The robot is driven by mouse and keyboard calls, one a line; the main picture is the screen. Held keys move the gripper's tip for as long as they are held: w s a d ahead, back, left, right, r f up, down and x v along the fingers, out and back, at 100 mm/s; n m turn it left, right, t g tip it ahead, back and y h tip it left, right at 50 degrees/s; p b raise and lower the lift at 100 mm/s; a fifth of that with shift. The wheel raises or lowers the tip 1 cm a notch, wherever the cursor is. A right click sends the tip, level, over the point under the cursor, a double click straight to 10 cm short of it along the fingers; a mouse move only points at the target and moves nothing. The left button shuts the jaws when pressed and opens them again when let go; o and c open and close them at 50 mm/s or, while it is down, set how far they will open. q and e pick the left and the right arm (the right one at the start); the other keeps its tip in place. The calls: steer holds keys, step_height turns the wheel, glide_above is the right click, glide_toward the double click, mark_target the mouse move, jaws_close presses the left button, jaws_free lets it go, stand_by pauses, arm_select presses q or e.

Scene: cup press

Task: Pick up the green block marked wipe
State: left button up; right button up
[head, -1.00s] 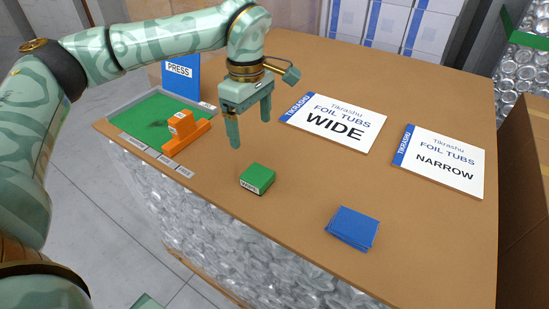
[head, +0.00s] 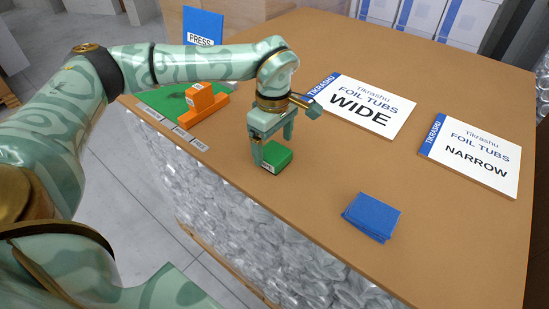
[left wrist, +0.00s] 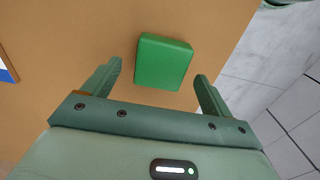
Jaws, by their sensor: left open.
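The green block (head: 276,160) lies on the brown table, with a white label on its front side that is partly hidden by a finger. It also shows in the left wrist view (left wrist: 163,62) as a plain green square, ahead of and between the two fingers. My left gripper (head: 273,150) is open and points down over the block, with one finger on either side in the head view. In the left wrist view the left gripper (left wrist: 158,75) holds nothing, and I cannot tell whether a finger touches the block. My right gripper is not in view.
White WIDE (head: 361,106) and NARROW (head: 470,156) signs lie at the right. A blue cloth-like stack (head: 371,216) lies near the front edge.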

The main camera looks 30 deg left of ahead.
mark_target(274, 152)
arm_select(q)
step_height(274, 152, down, 3)
steer(key=shift+f+b, duration=0.15)
steer(key=shift+b, duration=0.15)
steer(key=c, duration=1.1)
steer(key=shift+r, duration=0.6)
step_height(274, 152, up, 3)
steer(key=shift+f+p, duration=0.15)
steer(key=shift+p, duration=0.45)
steer(key=s+d+r+p, duration=0.1)
steer(key=s+r, duration=0.2)
steer(key=s, duration=0.1)
steer(key=s+d+r, duration=0.2)
steer(key=s+r, duration=0.1)
steer(key=s, duration=0.2)
steer(key=s+d+r+p, duration=0.1)
steer(key=s+r, duration=0.2)
steer(key=s, duration=0.1)
steer(key=shift+s+d+r+p, duration=0.15)
steer(key=shift+s+d+p, duration=0.05)
steer(key=shift+d+p, duration=0.1)
